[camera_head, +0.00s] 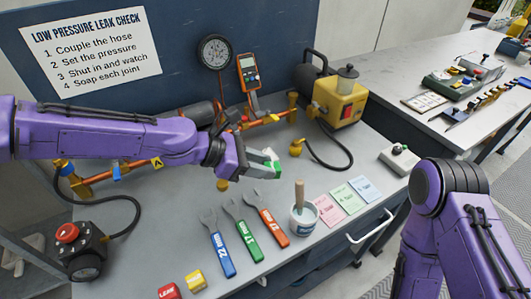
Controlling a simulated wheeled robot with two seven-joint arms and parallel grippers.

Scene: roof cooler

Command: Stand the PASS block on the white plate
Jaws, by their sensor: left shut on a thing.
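My left gripper (268,163) reaches in from the left over the middle of the bench. It is shut on a small green block (274,167), held above the bench top; the fingers hide most of it. No lettering can be read on it, so I cannot confirm the word PASS. I cannot make out a plain white plate for certain.
A red LEAK block (169,291) and a yellow block (195,280) sit at the front edge. Blue, green and orange wrenches, a white brush pot (303,222) and three cards lie in front. Copper pipework, gauges and a yellow pump (340,98) stand behind.

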